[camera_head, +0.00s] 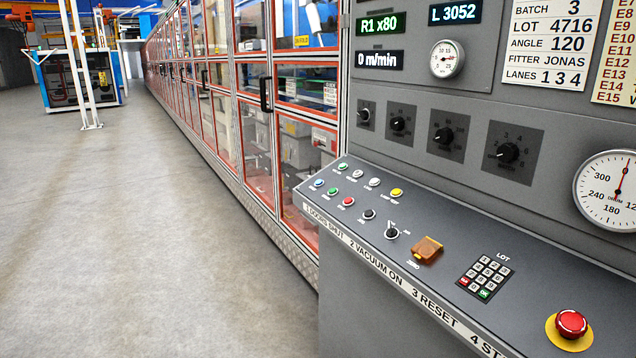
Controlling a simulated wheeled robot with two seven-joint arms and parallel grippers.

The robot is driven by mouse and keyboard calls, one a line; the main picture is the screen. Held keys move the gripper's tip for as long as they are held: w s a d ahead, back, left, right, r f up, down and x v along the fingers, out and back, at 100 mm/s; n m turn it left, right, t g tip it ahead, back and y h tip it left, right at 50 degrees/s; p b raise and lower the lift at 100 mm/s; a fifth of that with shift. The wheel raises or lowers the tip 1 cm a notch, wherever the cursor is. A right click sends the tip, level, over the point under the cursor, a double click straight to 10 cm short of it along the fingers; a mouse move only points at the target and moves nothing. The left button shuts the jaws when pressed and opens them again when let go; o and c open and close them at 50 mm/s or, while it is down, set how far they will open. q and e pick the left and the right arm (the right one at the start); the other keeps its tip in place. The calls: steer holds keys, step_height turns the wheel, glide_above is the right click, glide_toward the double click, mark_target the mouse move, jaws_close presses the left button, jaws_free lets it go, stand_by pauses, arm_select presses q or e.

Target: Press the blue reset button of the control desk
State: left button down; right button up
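The control desk (440,290) fills the lower right, with a sloped grey top and a lettered strip along its front edge. A small blue button (319,183) sits at the far left end of the desk's front button row. Its label is too small to read. A green button (333,191) is just to its right, followed by a red button (348,201). Nothing covers the blue button. Neither of my grippers is in view.
Behind the blue button are green, white and yellow buttons. Farther right are a black selector (391,231), an amber cover (427,249), a keypad (485,276) and a red emergency stop (571,323). Red-framed cabinets (262,150) run behind. The floor (130,230) at left is clear.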

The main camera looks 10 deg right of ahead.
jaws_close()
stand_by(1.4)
